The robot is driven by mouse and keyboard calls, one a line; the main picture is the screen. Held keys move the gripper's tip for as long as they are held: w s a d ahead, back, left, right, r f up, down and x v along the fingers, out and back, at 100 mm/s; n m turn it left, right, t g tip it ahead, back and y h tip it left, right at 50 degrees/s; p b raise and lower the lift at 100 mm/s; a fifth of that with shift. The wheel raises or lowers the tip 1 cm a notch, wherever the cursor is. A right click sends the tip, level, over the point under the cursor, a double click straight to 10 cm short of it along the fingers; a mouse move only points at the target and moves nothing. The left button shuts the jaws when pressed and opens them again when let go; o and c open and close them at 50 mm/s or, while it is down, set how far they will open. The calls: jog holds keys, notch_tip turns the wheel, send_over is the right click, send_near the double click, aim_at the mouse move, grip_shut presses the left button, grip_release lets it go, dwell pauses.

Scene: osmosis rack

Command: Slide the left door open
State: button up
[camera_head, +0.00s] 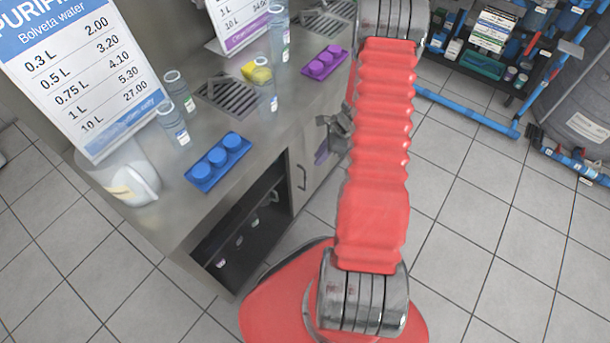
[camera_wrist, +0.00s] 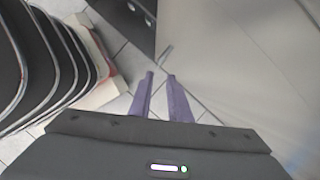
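A grey metal cabinet door (camera_head: 312,158) with a dark bar handle (camera_head: 301,178) is on the counter's front, beside an open dark compartment. I cannot tell whether this is the left door. My gripper (camera_head: 321,152) is beside the door front, partly hidden by my red arm. In the wrist view its two purple fingers (camera_wrist: 161,76) are apart, with floor tiles showing between them. A pale panel (camera_wrist: 240,60), seemingly the door, fills the right of that view. A thin grey bar, possibly the handle (camera_wrist: 167,53), shows just beyond the fingertips, apart from them.
The dark compartment (camera_head: 245,235) holds several small items. The counter (camera_head: 190,235) carries cups, a blue tray (camera_head: 218,162), a purple tray (camera_head: 324,64) and price signs (camera_head: 80,65). A blue-railed shelf (camera_head: 480,50) stands at the back right. Tiled floor (camera_head: 480,220) to the right is clear.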

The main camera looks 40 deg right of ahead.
jog(key=x, duration=1.4)
jog(key=shift+r, duration=0.1)
jog(key=shift+c, duration=0.4)
grip_shut()
